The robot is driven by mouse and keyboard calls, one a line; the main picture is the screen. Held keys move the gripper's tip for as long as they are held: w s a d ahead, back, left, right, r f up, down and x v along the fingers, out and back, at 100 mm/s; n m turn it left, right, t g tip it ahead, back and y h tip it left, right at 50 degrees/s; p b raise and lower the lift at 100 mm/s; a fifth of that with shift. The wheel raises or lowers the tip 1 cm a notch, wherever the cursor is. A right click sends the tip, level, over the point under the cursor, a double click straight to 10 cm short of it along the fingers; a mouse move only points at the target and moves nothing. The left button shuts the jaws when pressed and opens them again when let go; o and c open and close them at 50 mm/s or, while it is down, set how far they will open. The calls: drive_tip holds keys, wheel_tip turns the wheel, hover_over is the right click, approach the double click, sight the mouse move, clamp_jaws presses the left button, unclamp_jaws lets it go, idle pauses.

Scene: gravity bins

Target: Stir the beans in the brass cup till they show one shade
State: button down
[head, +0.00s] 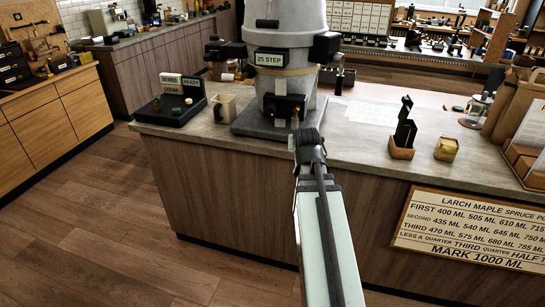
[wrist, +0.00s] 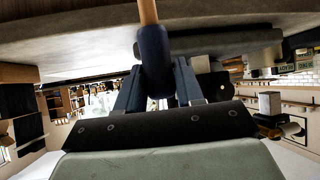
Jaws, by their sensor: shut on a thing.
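My gripper (head: 307,143) is in front of the grey base of the large machine, at the counter's front edge. In the wrist view my gripper (wrist: 158,72) has its two blue fingers shut on a dark blue handle (wrist: 154,60) with a pale wooden shaft (wrist: 148,12). In the head view a short bit of tan shaft (head: 294,122) shows just beyond the gripper. A small brass-coloured cup (head: 446,149) stands on the counter to the right, apart from the gripper. Its inside is too small to read, so I cannot see beans or their shade.
The grey machine (head: 285,60) bears a "25 STEP" label. A beige mug (head: 222,107) and a black labelled tray (head: 172,112) stand left of it. A wooden holder (head: 401,149) with black pieces stands left of the brass cup. Papers (head: 371,112) lie behind on the counter.

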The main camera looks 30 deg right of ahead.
drive_tip(key=s+d+r+m+g+h, duration=0.15)
drive_tip(key=s+d+r, duration=0.35)
drive_tip(key=d, duration=0.6)
drive_tip(key=s+d+r+m+g+h, duration=0.1)
drive_tip(key=s+d+r+m, duration=0.4)
drive_tip(key=d, duration=0.6)
drive_tip(key=s+d+r+n+g+h, duration=0.1)
drive_tip(key=s+d+r+g, duration=0.15)
drive_tip(key=s+d, duration=0.6)
drive_tip(key=s+d+r, duration=0.1)
drive_tip(key=d+r, duration=0.1)
drive_tip(key=d, duration=0.9)
drive_tip(key=s+d+r+t, duration=0.1)
drive_tip(key=s+d+r, duration=0.1)
drive_tip(key=d, duration=1)
drive_tip(key=shift+d+r, duration=0.3)
drive_tip(key=shift+t, duration=0.3)
wheel_tip(320, 180, down, 13)
drive_tip(key=shift+a, duration=0.1)
